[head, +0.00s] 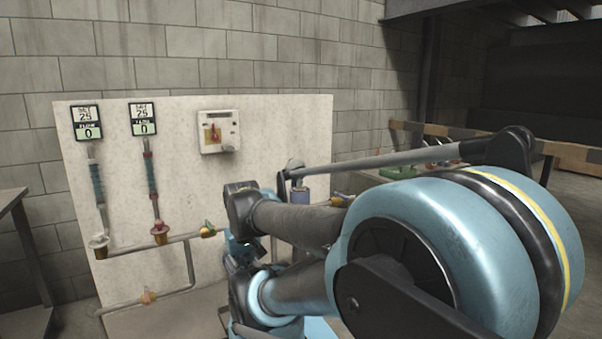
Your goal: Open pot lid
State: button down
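No pot or lid can be made out for certain in the head view. A small upright grey cylinder (301,194) shows behind my arm, in front of the pale panel's right part. A light rounded piece (295,164) shows at its top. I cannot tell whether this is the pot and its lid. My blue and dark arm fills the right and lower middle and hides what lies behind it. I cannot make out my gripper or its fingers.
A metal table edge (12,200) is at left. A striped barrier (440,131) and green items (401,172) stand at right.

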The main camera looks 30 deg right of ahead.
aim_at(292, 164)
jog(key=z, duration=0.05)
jog(key=i, duration=1)
jog(key=u, duration=0.05)
